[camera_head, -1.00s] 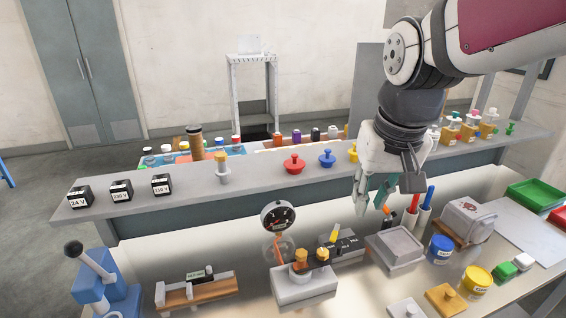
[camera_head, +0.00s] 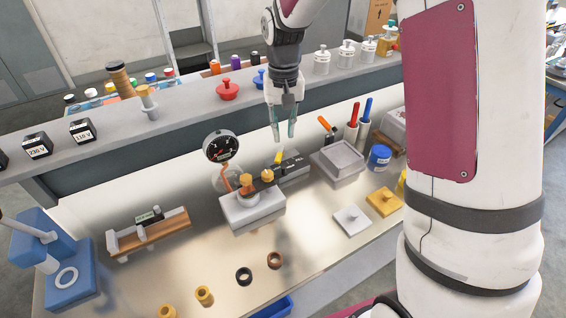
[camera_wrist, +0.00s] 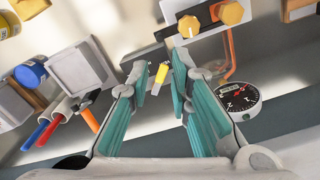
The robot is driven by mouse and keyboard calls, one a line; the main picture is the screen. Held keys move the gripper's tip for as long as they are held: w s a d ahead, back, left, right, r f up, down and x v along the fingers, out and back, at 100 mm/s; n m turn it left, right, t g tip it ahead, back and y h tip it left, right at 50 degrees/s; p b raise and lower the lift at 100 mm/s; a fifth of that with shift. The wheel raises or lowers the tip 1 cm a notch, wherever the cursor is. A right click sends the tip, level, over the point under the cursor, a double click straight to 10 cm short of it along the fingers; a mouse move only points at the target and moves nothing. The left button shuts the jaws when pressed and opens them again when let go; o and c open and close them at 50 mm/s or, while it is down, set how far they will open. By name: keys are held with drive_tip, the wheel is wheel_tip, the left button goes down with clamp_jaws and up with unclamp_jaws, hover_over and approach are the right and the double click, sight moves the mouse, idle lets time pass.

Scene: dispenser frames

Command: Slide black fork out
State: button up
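A black flat piece, which looks like the fork (camera_head: 257,186), lies on a white block (camera_head: 252,210) between two orange knobs. It also shows in the wrist view (camera_wrist: 205,20), at the top; its prongs are hard to make out. My gripper (camera_head: 284,138) hangs pointing down, above and behind the block. In the wrist view my gripper (camera_wrist: 159,68) has its two teal-padded fingers apart with nothing held. A yellow lever (camera_wrist: 162,73) on a dark labelled block (camera_head: 293,166) shows beyond the fingertips, apart from them.
A round gauge (camera_head: 221,147) with an orange tube stands left of the block. A grey square tray (camera_head: 339,159) and red and blue handled tools (camera_head: 352,122) are to the right. The raised shelf (camera_head: 190,122) runs behind. Bare bench (camera_head: 310,235) lies in front.

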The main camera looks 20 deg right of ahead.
sight(283, 168)
wheel_tip(283, 168, down, 13)
drive_tip(key=shift+p, duration=0.9)
drive_tip(key=shift+c, duration=0.3)
clamp_jaws()
